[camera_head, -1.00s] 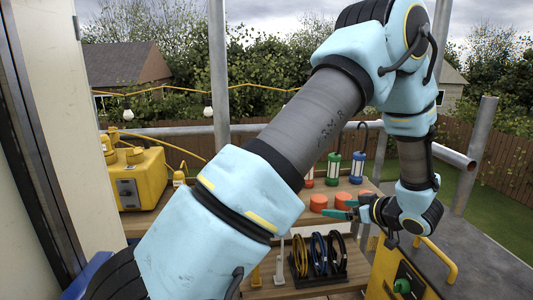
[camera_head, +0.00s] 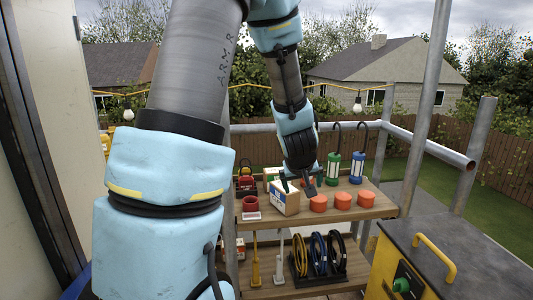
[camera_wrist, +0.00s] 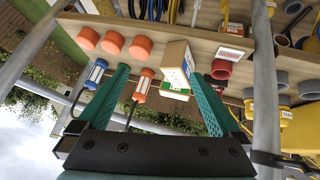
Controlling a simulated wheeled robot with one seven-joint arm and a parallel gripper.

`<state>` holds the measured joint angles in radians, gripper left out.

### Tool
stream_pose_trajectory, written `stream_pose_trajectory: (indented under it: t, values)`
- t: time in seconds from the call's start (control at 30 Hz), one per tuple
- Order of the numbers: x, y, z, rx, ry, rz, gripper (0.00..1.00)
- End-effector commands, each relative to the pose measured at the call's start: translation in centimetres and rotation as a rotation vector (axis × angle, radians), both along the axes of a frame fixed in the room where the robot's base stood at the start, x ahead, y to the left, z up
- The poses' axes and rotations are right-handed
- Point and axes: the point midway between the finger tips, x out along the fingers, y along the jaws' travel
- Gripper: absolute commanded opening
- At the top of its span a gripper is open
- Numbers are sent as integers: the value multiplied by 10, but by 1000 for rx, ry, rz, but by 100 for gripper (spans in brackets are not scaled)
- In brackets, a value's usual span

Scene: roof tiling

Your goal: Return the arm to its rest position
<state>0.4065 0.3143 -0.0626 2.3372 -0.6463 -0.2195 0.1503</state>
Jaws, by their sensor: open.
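My arm crosses the left and middle of the head view, with its light blue joint covers and grey links. My gripper (camera_head: 300,184) hangs over the upper shelf, beside a white and tan box (camera_head: 284,198). In the wrist view its two green fingers (camera_wrist: 165,100) are spread wide apart with nothing held between them. The box (camera_wrist: 178,60) shows beyond the fingertips in that view, and whether a finger touches it is unclear.
The wooden shelf (camera_head: 385,208) carries orange cylinders (camera_head: 343,200), a green lantern (camera_head: 333,168), a blue lantern (camera_head: 357,167) and a red cup (camera_head: 250,203). Cable coils (camera_head: 318,254) sit below. A yellow-handled cabinet (camera_head: 440,262) and metal railing (camera_head: 425,146) stand right.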

Motion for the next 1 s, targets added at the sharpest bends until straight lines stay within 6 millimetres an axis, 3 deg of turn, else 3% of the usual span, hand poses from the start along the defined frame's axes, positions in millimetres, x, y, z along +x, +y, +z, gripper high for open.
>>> stream_pose_trajectory:
  t: [0.03,0.1,0.2,0.3,0.4,0.5,1.0]
  values:
    - [-19,29,4,18,64,-32,100]
    - [-52,65,2,61,173,-81,100]
    - [-96,108,-1,124,304,-121,100]
    - [-130,139,-1,176,400,-138,100]
    - [-151,159,-1,214,460,-146,100]
    - [-161,168,-1,231,489,-148,100]
    - [-161,168,-1,231,489,-148,100]
